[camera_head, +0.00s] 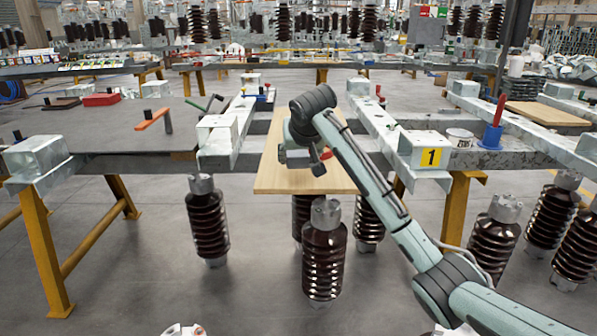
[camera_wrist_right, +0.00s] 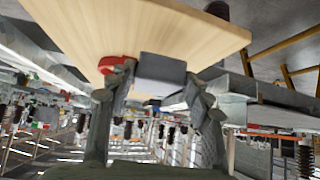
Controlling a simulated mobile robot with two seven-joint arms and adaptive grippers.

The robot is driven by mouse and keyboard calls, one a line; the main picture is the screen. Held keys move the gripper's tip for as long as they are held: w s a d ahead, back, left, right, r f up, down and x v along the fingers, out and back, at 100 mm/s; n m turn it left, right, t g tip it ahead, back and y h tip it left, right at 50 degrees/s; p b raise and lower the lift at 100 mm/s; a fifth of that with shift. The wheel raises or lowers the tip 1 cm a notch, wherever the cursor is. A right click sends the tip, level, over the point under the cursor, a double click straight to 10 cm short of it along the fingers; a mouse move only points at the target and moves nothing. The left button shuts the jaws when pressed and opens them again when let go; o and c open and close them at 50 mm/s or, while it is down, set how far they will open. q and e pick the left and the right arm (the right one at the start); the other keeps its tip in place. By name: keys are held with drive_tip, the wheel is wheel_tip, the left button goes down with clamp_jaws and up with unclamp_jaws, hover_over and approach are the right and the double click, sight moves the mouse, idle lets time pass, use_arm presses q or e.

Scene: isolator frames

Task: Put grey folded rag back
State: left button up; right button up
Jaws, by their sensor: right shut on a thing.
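My right gripper (camera_wrist_right: 155,105) shows in the right wrist view with its two fingers on either side of a grey folded block, which looks like the grey folded rag (camera_wrist_right: 162,73). It is shut on the rag. My left gripper is not in view.
A red item (camera_wrist_right: 117,64) lies beside the rag. Metal frame rails flank the board, one bearing a yellow "1" sign (camera_head: 430,157). A blue holder (camera_head: 491,137) and a white cup (camera_head: 459,138) stand on the right. Brown insulators (camera_head: 324,262) stand below.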

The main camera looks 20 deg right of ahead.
wheel_tip(320, 180, down, 4)
drive_tip(key=shift+r, duration=0.1)
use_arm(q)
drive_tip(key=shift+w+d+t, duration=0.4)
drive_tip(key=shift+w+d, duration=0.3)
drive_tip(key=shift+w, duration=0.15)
use_arm(e)
drive_tip(key=o, duration=1.5)
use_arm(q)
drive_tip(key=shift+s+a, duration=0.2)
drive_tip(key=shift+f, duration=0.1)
